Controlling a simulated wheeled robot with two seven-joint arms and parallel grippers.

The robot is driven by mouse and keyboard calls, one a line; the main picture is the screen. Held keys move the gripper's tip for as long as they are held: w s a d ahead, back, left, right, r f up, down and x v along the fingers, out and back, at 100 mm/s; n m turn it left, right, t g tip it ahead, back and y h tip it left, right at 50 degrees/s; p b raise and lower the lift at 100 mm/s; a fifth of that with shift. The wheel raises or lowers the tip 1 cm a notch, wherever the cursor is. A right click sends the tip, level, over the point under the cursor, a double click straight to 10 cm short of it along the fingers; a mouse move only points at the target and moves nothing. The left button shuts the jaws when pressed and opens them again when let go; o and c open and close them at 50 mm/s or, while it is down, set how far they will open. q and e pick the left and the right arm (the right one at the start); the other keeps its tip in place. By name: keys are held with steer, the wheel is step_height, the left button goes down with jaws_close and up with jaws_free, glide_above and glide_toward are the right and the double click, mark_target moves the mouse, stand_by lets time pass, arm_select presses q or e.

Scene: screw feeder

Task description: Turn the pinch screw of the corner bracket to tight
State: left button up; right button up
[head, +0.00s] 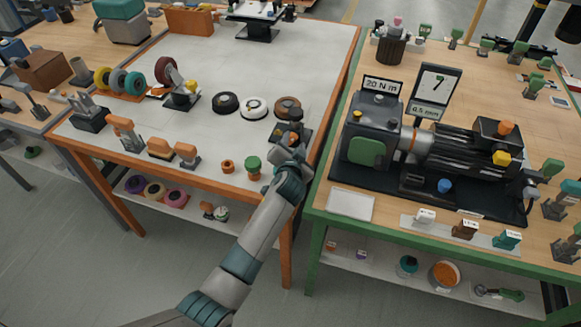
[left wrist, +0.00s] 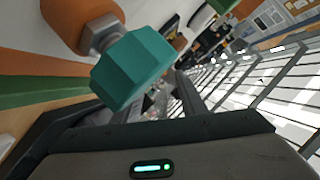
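A teal hexagonal knob (left wrist: 133,68) on a metal shank with a nut stands out from an orange body (left wrist: 80,18), close in front of my left wrist camera. It may be the pinch screw; its link to a corner bracket cannot be made out. In the head view my left gripper (head: 293,150) is at the right front of the white-topped bench, beside a dark and brown fixture (head: 284,131) that it partly covers. A dark finger (left wrist: 190,95) shows behind the knob in the left wrist view; the other is not clear. My right gripper is out of view.
Several round discs lie behind. The green-framed bench (head: 325,218) holds a motor rig (head: 385,140) and several small parts. A gap separates the benches.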

arm_select(q)
steer(key=b+v, duration=0.2)
steer(key=v, duration=1.3)
steer(key=shift+b, duration=0.35)
